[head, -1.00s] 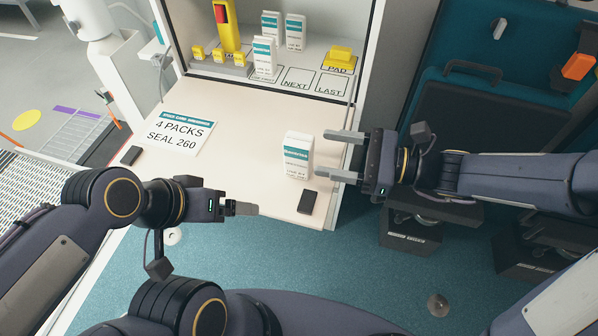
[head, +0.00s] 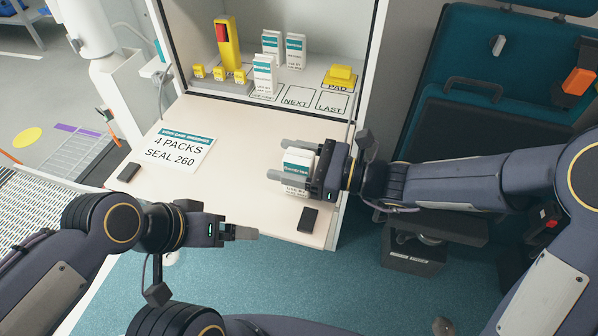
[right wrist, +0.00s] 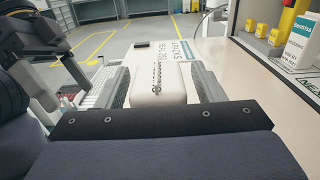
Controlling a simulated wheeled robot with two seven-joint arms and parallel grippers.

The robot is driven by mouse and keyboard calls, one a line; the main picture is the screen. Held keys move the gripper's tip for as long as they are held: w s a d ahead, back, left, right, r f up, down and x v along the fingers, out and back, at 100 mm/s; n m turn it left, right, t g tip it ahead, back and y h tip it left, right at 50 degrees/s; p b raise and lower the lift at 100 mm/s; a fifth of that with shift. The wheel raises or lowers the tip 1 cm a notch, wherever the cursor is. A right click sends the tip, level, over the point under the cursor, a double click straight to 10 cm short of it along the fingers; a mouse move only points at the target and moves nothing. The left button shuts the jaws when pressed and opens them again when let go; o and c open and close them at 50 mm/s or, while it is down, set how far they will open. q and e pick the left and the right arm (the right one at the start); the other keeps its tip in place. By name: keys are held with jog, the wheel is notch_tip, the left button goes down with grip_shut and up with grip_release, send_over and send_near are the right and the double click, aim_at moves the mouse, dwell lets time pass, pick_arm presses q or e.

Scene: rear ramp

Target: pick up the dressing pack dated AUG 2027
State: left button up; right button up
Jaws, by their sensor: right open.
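A white and teal dressing pack (head: 298,160) stands on the cream work surface, between the spread fingers of my right gripper (head: 284,161). The fingers and palm hide part of it. In the right wrist view, a white pack (right wrist: 160,85) fills the gap between the two fingers; I cannot tell whether they touch it. Three similar packs stand in the cabinet: front (head: 264,74), back left (head: 271,46) and back right (head: 295,50).
A card reading "4 PACKS SEAL 260" (head: 180,150) lies on the surface. Dark blocks lie at the left (head: 128,171) and front right (head: 308,219). A yellow dispenser (head: 228,45) and a yellow pad block (head: 341,75) sit in the cabinet. Middle surface is clear.

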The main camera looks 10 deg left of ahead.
jog(key=shift+c, duration=0.4)
jog(key=c, duration=1.1)
